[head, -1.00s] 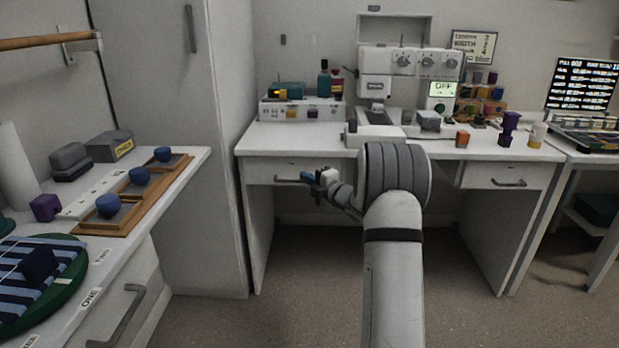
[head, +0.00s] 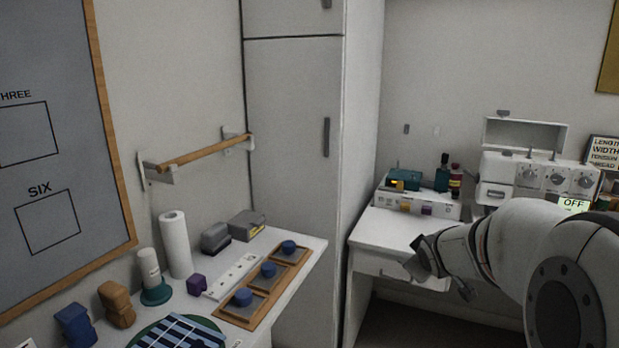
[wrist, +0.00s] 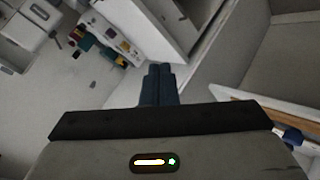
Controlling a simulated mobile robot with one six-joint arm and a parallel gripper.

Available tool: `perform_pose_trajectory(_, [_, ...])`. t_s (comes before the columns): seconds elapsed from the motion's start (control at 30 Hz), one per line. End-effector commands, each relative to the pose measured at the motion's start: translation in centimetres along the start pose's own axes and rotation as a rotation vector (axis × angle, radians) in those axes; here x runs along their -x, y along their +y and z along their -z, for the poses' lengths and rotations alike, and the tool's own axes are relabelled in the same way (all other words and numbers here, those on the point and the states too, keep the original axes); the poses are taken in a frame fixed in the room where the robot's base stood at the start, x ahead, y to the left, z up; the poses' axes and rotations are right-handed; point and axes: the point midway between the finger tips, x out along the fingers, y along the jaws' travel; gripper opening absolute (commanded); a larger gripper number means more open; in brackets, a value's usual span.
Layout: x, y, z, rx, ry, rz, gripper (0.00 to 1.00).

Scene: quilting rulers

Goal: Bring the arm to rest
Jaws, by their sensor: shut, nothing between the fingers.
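My gripper is seen from behind in the wrist view (wrist: 158,82). Its two dark blue fingers lie together, with nothing between them. In the head view my grey arm comes in from the right, bent, with its wrist end in front of the white sewing desk (head: 384,228). The fingers cannot be made out there. The gripper end is in the air, apart from the desk and from the left counter. No object is held.
A tall cabinet (head: 290,150) stands between counter and desk. The sewing machine (head: 520,170) is at right.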

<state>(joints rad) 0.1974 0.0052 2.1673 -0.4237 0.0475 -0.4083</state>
Motion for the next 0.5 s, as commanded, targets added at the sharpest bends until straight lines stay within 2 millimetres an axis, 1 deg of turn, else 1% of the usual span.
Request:
perform_pose_trajectory(0.03, [4.2, 0.2, 0.9, -0.069, -0.051, 0.035, 0.0])
perform_pose_trajectory(0.07, [5.9, -0.3, 0.8, -0.114, -0.085, 0.058, 0.0])
perform_pose_trajectory(0.1, [8.3, -1.1, 0.5, -0.173, -0.134, 0.09, 0.0])
perform_pose_trajectory(0.17, [11.8, -2.4, 0.0, -0.259, -0.206, 0.14, 0.0])
perform_pose_trajectory(0.2, [14.2, -3.3, -0.3, -0.314, -0.254, 0.174, 0.0])
perform_pose_trajectory(0.27, [17.6, -4.8, -0.9, -0.39, -0.327, 0.224, 0.0])
perform_pose_trajectory(0.3, [19.7, -5.7, -1.2, -0.435, -0.372, 0.256, 0.0])
perform_pose_trajectory(0.4, [24.0, -7.9, -2.2, -0.524, -0.472, 0.324, 0.0])
perform_pose_trajectory(0.5, [27.0, -9.5, -2.9, -0.579, -0.545, 0.373, 0.0])
